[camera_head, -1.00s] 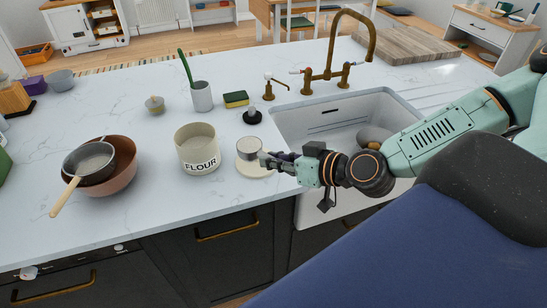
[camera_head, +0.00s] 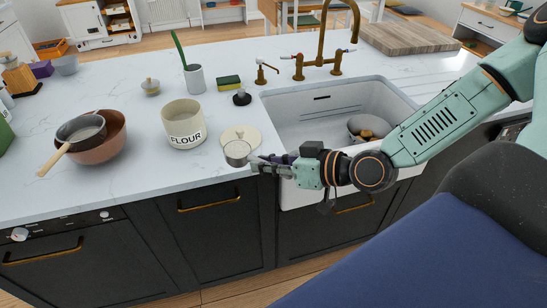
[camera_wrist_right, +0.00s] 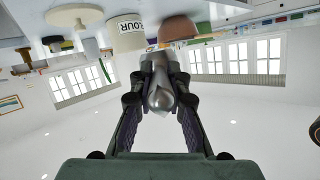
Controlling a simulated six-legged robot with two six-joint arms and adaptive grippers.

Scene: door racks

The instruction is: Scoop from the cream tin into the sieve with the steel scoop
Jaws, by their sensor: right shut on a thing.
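The cream tin (camera_head: 184,135), lettered FLOUR, stands open on the white counter; it also shows upside down in the right wrist view (camera_wrist_right: 126,36). The sieve (camera_head: 82,129), dark-rimmed with a wooden handle, rests in a terracotta bowl (camera_head: 108,149) left of the tin. My right gripper (camera_head: 263,163) is shut on the handle of the steel scoop (camera_head: 238,153), whose cup is right of and in front of the tin, apart from it. The scoop also fills the middle of the right wrist view (camera_wrist_right: 160,97). My left gripper is not in view.
A round cream lid (camera_head: 240,133) lies just behind the scoop. The sink (camera_head: 335,97) with a brass tap (camera_head: 322,65) is to the right. A utensil pot (camera_head: 195,80), a sponge (camera_head: 229,82) and a small lidded pot (camera_head: 151,87) stand behind the tin.

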